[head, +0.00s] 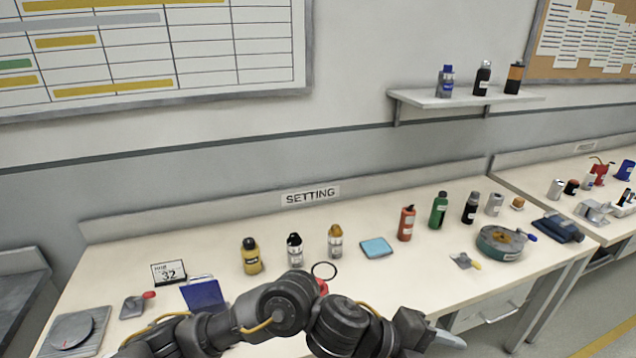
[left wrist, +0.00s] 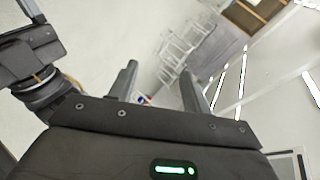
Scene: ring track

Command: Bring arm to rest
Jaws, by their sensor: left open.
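An arm of mine comes in from the lower left of the head view and reaches across the front of the table (head: 130,240). It ends in my left gripper (head: 445,338) near the bottom edge, beyond the table's front, apart from everything on it. In the left wrist view the two fingers of my left gripper (left wrist: 157,75) stand apart with nothing between them. A dark link with a grey finger, seemingly my right gripper (left wrist: 32,12), shows at the upper left of that view. Its jaw opening cannot be made out.
A yellow bottle (head: 251,257), an orange bottle (head: 406,223), a green bottle (head: 438,210) and a round grey-green tin (head: 500,245) stand on the table. A blue box (head: 203,294) and a red-and-black ring-like item (head: 323,277) sit close behind the arm. A wall shelf (head: 465,97) holds bottles.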

